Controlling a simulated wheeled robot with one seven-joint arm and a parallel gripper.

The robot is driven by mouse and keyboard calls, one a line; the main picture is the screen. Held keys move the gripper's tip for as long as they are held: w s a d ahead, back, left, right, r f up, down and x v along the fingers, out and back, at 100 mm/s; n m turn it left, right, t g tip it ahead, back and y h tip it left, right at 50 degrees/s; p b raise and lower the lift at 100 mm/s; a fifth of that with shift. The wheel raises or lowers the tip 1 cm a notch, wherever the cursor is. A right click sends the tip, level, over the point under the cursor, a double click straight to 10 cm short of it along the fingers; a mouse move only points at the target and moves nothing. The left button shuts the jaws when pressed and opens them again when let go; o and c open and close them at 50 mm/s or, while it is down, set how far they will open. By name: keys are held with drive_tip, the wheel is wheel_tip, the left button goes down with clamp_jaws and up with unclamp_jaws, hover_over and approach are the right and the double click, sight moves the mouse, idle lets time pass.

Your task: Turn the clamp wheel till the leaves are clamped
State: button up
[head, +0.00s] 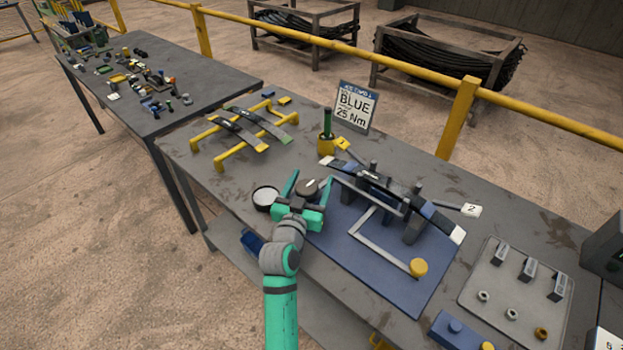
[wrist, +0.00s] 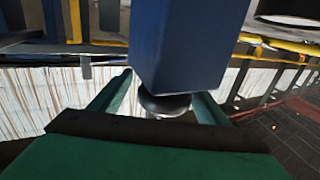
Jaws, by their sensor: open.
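The clamp wheel (head: 307,187), a dark grey round knob, is at the left end of the blue fixture plate (head: 345,250). My gripper (head: 309,184) is open, with one green finger on each side of the wheel. In the wrist view the dark wheel (wrist: 163,103) shows between the fingers, partly hidden by a blue block (wrist: 190,40). I cannot tell whether the fingers touch it. The stack of dark leaves (head: 441,217) with pale ends lies across the fixture between dark upright posts. Whether the leaves are pressed tight is too small to tell.
A round white-topped dish (head: 265,197) stands close left of my gripper. A bent grey bar with a yellow knob (head: 419,267) lies over the plate. A sign (head: 354,105) reads "BLUE 25 Nm". A yellow rack (head: 235,155) holds leaves; a grey tray (head: 515,300) holds small parts.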

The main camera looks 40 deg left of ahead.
drive_tip(key=shift+w+a, duration=0.45)
drive_tip(key=shift+a, duration=0.05)
drive_tip(key=shift+w, duration=0.15)
drive_tip(key=c, duration=0.3)
drive_tip(key=shift+s+a, duration=0.15)
drive_tip(key=shift+s, duration=0.1)
drive_tip(key=c, duration=0.7)
drive_tip(key=shift+c, duration=0.2)
drive_tip(key=shift+w+d+h, duration=0.1)
drive_tip(key=shift+d+h, duration=0.1)
drive_tip(key=shift+h, duration=0.1)
